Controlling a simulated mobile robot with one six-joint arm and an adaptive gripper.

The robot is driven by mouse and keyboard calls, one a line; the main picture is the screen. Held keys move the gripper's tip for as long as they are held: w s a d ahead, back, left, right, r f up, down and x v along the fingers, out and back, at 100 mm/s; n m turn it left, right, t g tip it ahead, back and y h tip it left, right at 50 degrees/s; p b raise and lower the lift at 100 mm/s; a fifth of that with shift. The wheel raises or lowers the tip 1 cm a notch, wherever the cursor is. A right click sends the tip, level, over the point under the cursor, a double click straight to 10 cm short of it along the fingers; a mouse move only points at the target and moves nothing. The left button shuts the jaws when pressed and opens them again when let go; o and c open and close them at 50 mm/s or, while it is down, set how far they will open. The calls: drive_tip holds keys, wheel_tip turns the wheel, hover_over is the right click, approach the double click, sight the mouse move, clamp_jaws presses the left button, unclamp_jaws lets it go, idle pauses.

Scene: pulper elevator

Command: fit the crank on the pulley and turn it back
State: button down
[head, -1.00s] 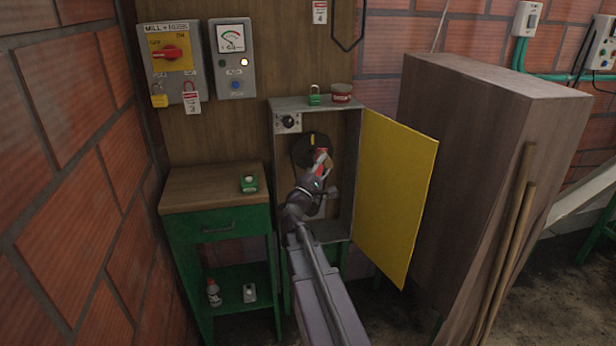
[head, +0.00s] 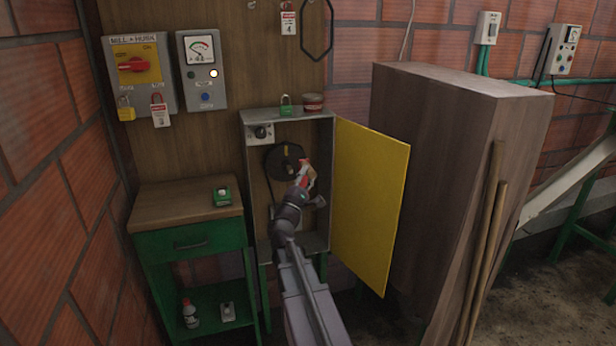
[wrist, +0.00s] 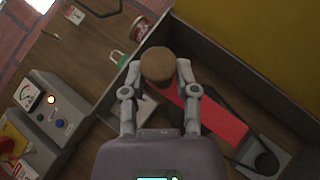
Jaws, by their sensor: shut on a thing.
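The black pulley (head: 283,163) with a yellow mark sits inside the open grey cabinet (head: 244,190). The red crank (head: 307,176) is at the pulley's lower right in the head view. In the wrist view the crank's red arm (wrist: 215,118) runs down and right from its brown wooden knob (wrist: 157,66). My gripper (wrist: 161,70) is shut on that knob, one finger each side. My gripper (head: 305,188) also shows in the head view, in front of the cabinet. I cannot tell whether the crank is seated on the pulley's hub; that joint is unclear in both views.
The yellow cabinet door (head: 368,205) stands open on the right, near my arm. A green padlock (head: 286,106) and a red tin (head: 313,102) sit on the cabinet's top. A green-framed bench (head: 185,205) stands left. A tall brown box (head: 430,170) stands right.

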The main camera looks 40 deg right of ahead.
sight(300, 164)
drive_tip(key=shift+w+d, duration=0.4)
drive_tip(key=shift+w, duration=0.85)
drive_tip(key=shift+w+d, duration=0.4)
drive_tip(key=shift+w, duration=0.85)
drive_tip(key=shift+w+d, duration=0.4)
drive_tip(key=shift+w, duration=0.85)
drive_tip(key=shift+w+d, duration=0.3)
drive_tip(key=shift+w, duration=0.65)
drive_tip(key=shift+w+d, duration=0.3)
drive_tip(key=shift+w, duration=0.65)
idle(2.3)
